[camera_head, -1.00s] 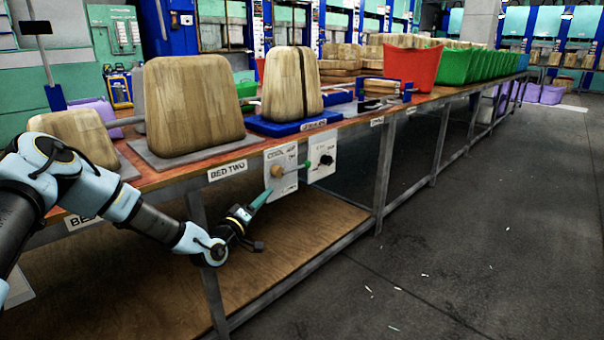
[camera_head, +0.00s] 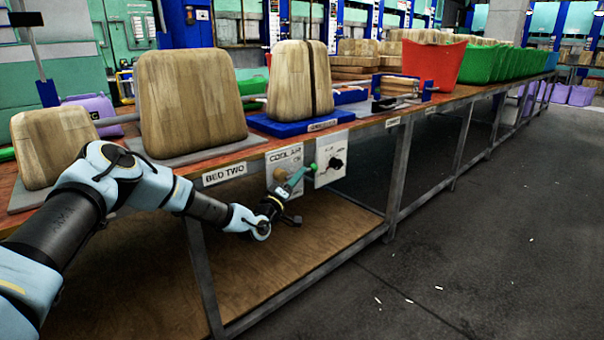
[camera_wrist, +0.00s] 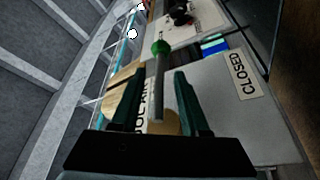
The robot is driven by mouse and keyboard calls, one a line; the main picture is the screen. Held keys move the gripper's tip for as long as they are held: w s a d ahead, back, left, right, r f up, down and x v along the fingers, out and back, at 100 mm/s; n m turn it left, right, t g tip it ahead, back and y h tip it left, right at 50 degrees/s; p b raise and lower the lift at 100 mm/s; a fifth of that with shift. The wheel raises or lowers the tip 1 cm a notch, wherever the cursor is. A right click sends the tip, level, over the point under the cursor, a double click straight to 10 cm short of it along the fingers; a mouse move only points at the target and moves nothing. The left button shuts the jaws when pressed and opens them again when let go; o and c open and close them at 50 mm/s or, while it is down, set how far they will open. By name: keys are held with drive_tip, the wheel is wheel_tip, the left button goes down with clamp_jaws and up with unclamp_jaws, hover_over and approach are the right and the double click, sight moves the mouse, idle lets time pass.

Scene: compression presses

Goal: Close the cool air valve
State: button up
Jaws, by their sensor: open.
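The cool air valve is on a pale panel (camera_head: 285,158) under the bench's front edge, in the head view. It has a round brass-coloured body (camera_head: 280,174) and a lever with a green ball end (camera_head: 313,167), pointing right. In the wrist view the grey lever rod (camera_wrist: 159,85) runs up to the green ball (camera_wrist: 160,47). A CLOSED label (camera_wrist: 238,84) is on the panel to the right. My gripper (camera_head: 302,172) is open at the lever; in the wrist view its dark green fingers (camera_wrist: 160,76) lie on either side of the rod. Contact cannot be told.
A second panel with a black knob (camera_head: 335,163) is just right of the valve. The bench edge (camera_head: 228,160) is above my gripper and a lower wooden shelf (camera_head: 300,240) below. A bench leg (camera_head: 397,185) stands to the right. The floor (camera_head: 500,240) in front is open.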

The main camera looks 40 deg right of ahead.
drive_tip(key=shift+x, duration=1.4)
drive_tip(key=shift+c, duration=0.2)
clamp_jaws()
